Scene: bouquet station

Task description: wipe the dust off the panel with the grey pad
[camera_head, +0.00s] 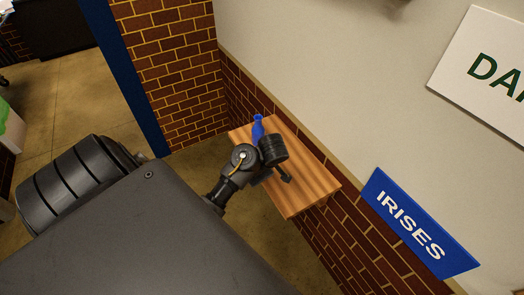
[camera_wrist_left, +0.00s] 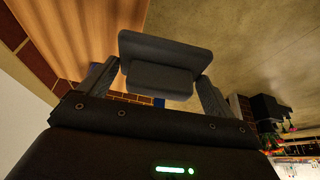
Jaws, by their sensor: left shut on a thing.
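The grey pad (camera_wrist_left: 165,55) is held between the two fingers of my left gripper (camera_wrist_left: 157,85) in the left wrist view, with its broad face clear of any surface. In the head view my left wrist is above the wooden shelf, and the pad is too small and dark there to make out for sure. No dusty panel can be picked out in either view. My right gripper is not in view.
A blue vase (camera_head: 257,128) stands at the far end of the wooden shelf (camera_head: 315,182), close to my left wrist. A blue IRISES sign (camera_head: 415,225) and a white sign (camera_head: 485,65) are on the wall to the right. Open floor lies left of the shelf.

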